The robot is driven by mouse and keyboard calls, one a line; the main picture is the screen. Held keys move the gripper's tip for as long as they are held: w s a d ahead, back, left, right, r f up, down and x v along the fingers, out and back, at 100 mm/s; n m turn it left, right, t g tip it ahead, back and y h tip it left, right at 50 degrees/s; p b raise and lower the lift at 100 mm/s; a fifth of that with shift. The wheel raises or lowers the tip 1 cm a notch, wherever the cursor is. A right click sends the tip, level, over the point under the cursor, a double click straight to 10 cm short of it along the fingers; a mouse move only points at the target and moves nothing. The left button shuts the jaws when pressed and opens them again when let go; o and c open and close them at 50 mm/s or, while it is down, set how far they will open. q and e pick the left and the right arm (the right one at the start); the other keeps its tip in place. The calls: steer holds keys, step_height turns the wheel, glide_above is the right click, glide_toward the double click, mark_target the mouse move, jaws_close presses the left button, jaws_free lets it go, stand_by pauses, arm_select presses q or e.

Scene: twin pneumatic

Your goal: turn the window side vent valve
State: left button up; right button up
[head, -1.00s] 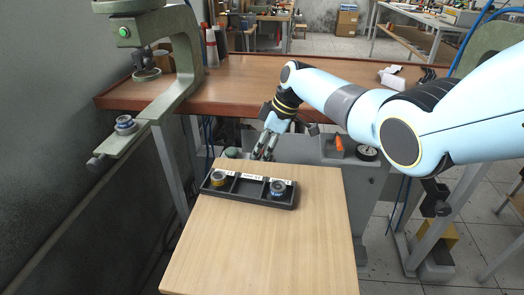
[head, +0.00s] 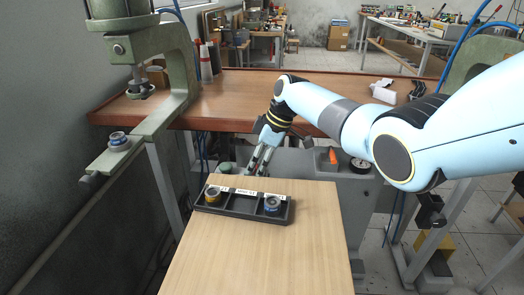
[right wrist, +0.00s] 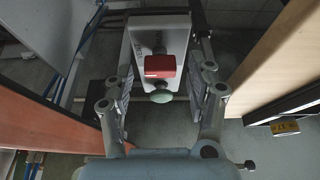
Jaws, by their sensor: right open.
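My right gripper (head: 259,163) is open and points down behind the far edge of the wooden board, at the grey cabinet. In the right wrist view its two fingers (right wrist: 162,98) stand wide apart. A red block-shaped handle (right wrist: 160,66), apparently the vent valve, sits between them on a light grey housing, with no finger visibly touching it. A small green round knob (right wrist: 161,97) shows just below the red handle. In the head view the red handle cannot be made out near my gripper. My left gripper is not in view.
A black tray (head: 240,213) with ring-shaped parts lies on the wooden board (head: 255,265). An orange lever (head: 333,155) and a round gauge (head: 361,165) are on the cabinet to the right. A green press (head: 178,70) stands left. The brown bench (head: 240,95) lies behind.

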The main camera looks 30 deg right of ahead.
steer(key=v, duration=1.1)
steer(key=shift+r, duration=0.25)
steer(key=shift+s+d+f, duration=0.1)
steer(key=shift+s, duration=0.05)
